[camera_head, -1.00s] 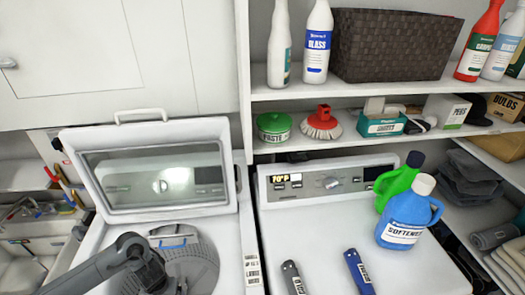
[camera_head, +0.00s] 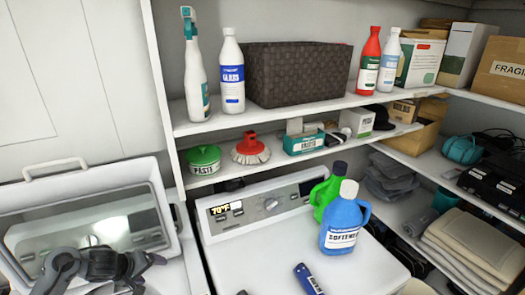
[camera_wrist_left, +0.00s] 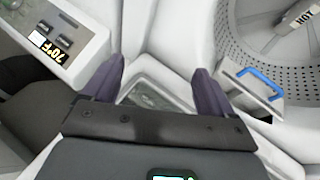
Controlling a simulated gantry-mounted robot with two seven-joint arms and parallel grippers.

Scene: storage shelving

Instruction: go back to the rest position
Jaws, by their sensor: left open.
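My left arm comes in at the lower left of the head view, with its dark end (camera_head: 105,266) in front of the washer's open lid (camera_head: 95,225). In the left wrist view my left gripper (camera_wrist_left: 158,66) is open, its two dark purple fingers apart. Nothing shows between the fingers except white machine surfaces behind them. The perforated washer tub (camera_wrist_left: 285,62) and a blue handle (camera_wrist_left: 262,80) lie to the right of the fingers there. My right gripper is not in view.
Shelves above carry a dark basket (camera_head: 292,75), bottles and boxes. Folded towels (camera_head: 475,240) lie on the right shelf.

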